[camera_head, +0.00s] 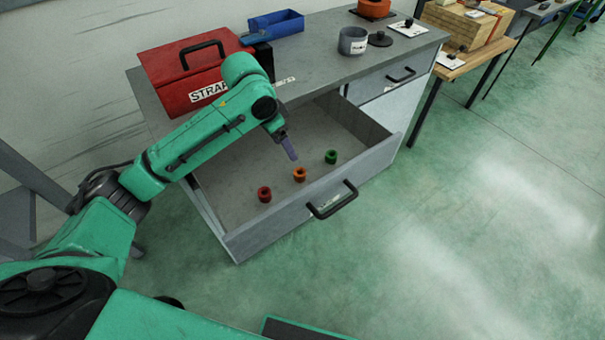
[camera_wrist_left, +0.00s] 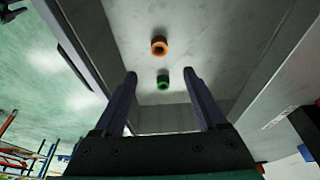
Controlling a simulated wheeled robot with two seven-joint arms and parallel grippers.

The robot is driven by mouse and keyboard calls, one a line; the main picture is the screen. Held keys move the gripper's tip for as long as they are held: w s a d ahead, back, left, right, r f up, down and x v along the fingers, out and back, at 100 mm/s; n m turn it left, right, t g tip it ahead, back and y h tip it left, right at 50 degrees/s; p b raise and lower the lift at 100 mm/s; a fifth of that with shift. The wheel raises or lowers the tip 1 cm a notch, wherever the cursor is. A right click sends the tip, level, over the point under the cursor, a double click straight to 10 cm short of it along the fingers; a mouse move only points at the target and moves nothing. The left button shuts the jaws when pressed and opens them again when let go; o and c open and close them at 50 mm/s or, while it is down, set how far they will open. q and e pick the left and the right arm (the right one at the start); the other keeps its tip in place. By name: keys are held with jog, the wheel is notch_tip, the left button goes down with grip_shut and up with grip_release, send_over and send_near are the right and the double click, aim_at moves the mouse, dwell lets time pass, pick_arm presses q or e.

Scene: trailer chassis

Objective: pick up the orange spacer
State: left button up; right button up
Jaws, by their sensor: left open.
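The orange spacer (camera_head: 299,174) stands in the open drawer (camera_head: 225,200) between a red spacer (camera_head: 264,194) and a green spacer (camera_head: 331,157). In the left wrist view the orange spacer (camera_wrist_left: 159,45) lies beyond the fingertips, with the green spacer (camera_wrist_left: 163,80) nearer, between the finger lines. The red spacer is out of that view. My left gripper (camera_head: 291,153) is above the drawer, just behind the orange spacer in the head view, and touches none of the spacers that I can see. In the wrist view its two fingers (camera_wrist_left: 160,78) are apart and empty. My right gripper is not in view.
The drawer's front panel with a black handle (camera_head: 332,200) borders the spacers. A red toolbox (camera_head: 180,75), blue bin (camera_head: 277,23) and grey cup (camera_head: 353,40) stand on the bench top (camera_head: 320,60) behind. A second drawer (camera_head: 385,82) is shut. Floor at right is clear.

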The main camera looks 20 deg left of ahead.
aim_at(299, 170)
pick_arm(q)
jog(key=x, duration=1.4)
jog(key=shift+w+d+p, duration=0.1)
jog(key=shift+d+p, duration=0.05)
jog(key=shift+p, duration=0.2)
grip_shut()
